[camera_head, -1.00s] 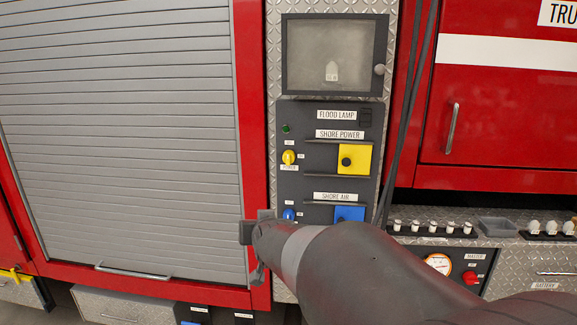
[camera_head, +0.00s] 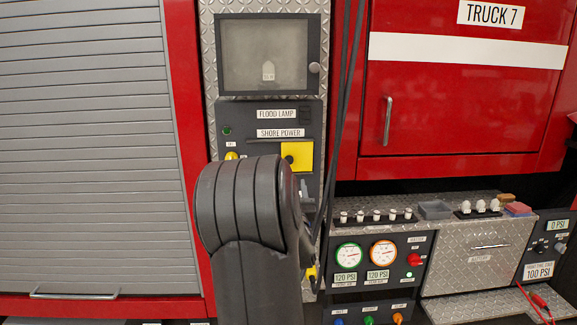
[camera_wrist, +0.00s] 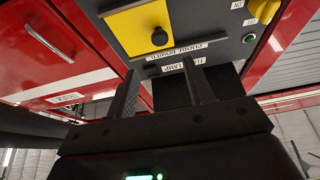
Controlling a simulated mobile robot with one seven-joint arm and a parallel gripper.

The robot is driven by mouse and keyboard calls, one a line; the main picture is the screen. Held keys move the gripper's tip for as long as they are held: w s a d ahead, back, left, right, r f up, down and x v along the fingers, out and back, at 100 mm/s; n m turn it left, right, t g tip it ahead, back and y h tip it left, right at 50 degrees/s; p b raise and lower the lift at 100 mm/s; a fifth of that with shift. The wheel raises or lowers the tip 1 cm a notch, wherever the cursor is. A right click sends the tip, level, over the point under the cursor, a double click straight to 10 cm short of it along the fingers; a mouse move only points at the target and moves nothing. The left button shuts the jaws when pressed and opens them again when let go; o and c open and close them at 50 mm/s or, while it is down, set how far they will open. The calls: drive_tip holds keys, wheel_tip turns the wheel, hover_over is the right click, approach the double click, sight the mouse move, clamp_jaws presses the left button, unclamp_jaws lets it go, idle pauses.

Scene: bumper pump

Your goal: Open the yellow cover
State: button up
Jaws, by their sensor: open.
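The yellow cover (camera_head: 306,150) is a flat square plate with a dark round knob, below the "SHORE POWER" label on the dark panel. It looks shut. My arm hides part of the panel just below it. In the wrist view, which is upside down, the yellow cover (camera_wrist: 138,28) and its knob show at the top, beyond the fingertips. My gripper (camera_wrist: 160,66) is open and empty, its two fingers apart and pointing at the panel near the labels. I see no contact with the cover. In the head view my arm hides the gripper.
A yellow switch (camera_head: 231,156) and a green light (camera_head: 227,130) sit left of the cover. Black cables (camera_head: 340,100) hang just right of the panel. A glazed box (camera_head: 262,55) is above. Gauges (camera_head: 349,257) and a ledge with small parts (camera_head: 435,209) lie lower right.

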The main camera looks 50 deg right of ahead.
sight(298, 158)
drive_tip(key=x, duration=0.9)
drive_tip(key=shift+w+d, duration=0.2)
drive_tip(key=shift+w, duration=0.1)
drive_tip(key=shift+r, duration=0.15)
drive_tip(key=shift+c, duration=0.3)
clamp_jaws()
